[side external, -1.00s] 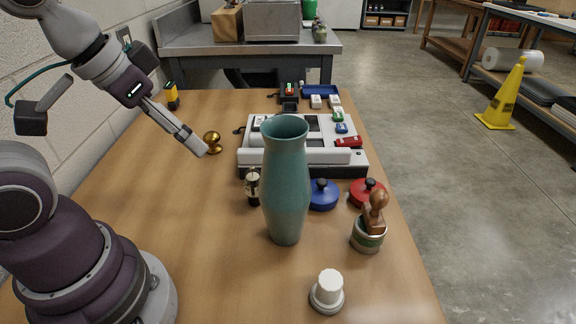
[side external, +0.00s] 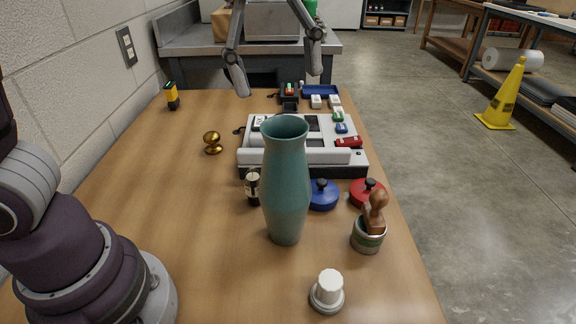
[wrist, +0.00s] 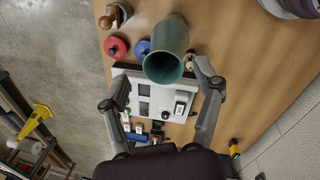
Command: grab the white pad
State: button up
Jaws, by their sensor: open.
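A white round pad-like piece with a white knob on top (side external: 327,291) stands alone near the front of the table in the side view. I do not make it out in the wrist view. My gripper (side external: 277,80) is high over the far part of the table, well away from that piece. Its two fingers are spread wide with nothing between them. In the wrist view my gripper (wrist: 162,75) also shows open, over a grey-white device (wrist: 150,96) and the mouth of a teal vase (wrist: 163,68).
The tall teal vase (side external: 286,190) stands mid-table. Around it are a blue knobbed disc (side external: 323,196), a red one (side external: 366,192), a small dark bottle (side external: 252,190) and a wooden-handled stamp (side external: 375,220) in a cup.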

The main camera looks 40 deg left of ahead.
aim_at(331, 279)
jog(key=d+f+n+g, duration=0.2)
jog(key=d+f+n, duration=0.1)
jog(key=d+n, duration=0.55)
jog(key=shift+m+y, duration=0.3)
jog(key=shift+m, duration=0.45)
jog(key=f, duration=1.5)
jog(key=d+f, duration=0.1)
jog(key=f, duration=0.7)
jog(key=shift+s+d, duration=0.1)
jog(key=shift+s, duration=0.05)
jog(key=shift+r, duration=0.1)
jog(key=c, duration=1.1)
